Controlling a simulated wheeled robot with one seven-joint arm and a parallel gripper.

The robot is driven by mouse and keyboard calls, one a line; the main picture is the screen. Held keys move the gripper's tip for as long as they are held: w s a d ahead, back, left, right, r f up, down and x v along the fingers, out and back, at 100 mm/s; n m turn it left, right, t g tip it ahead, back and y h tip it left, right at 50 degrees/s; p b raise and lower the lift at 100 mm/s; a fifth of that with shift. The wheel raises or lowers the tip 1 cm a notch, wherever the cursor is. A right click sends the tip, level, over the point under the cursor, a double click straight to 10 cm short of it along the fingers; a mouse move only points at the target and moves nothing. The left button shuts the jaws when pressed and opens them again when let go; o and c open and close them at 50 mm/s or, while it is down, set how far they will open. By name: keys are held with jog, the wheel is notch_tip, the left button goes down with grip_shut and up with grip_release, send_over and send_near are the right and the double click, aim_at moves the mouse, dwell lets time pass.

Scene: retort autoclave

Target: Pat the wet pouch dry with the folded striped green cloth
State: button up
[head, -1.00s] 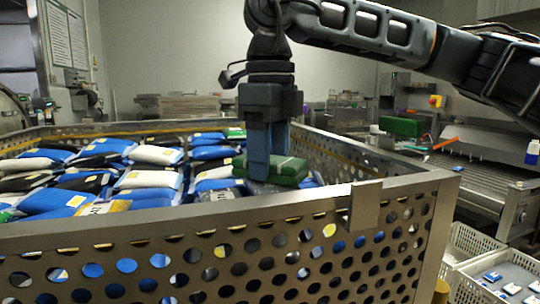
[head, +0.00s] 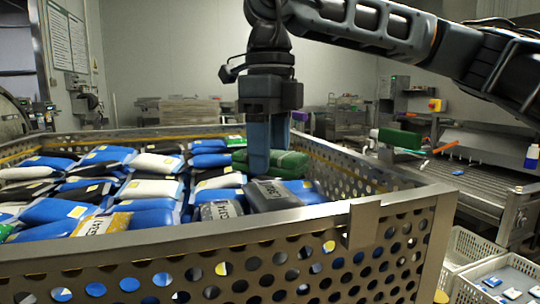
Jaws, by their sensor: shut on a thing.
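My gripper (head: 268,172) points straight down inside the perforated metal basket, near its right side. It is shut on the folded green cloth (head: 288,161), which shows on both sides of the fingers. Its stripes are too small to make out. The cloth is low over the pouches; I cannot tell whether it touches them. A dark grey pouch with pale lettering (head: 272,196) lies just in front of the cloth and fingers, largely uncovered. I cannot tell from its surface whether it is wet.
The basket (head: 200,246) is full of blue, white and black pouches (head: 155,162). Its front rim and right wall stand close to my gripper. At the right are a roller conveyor (head: 470,185) with a green block (head: 400,138) near it, and white crates (head: 500,275).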

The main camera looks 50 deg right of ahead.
jog(key=shift+r+p, duration=0.9)
jog(key=shift+r, duration=1.2)
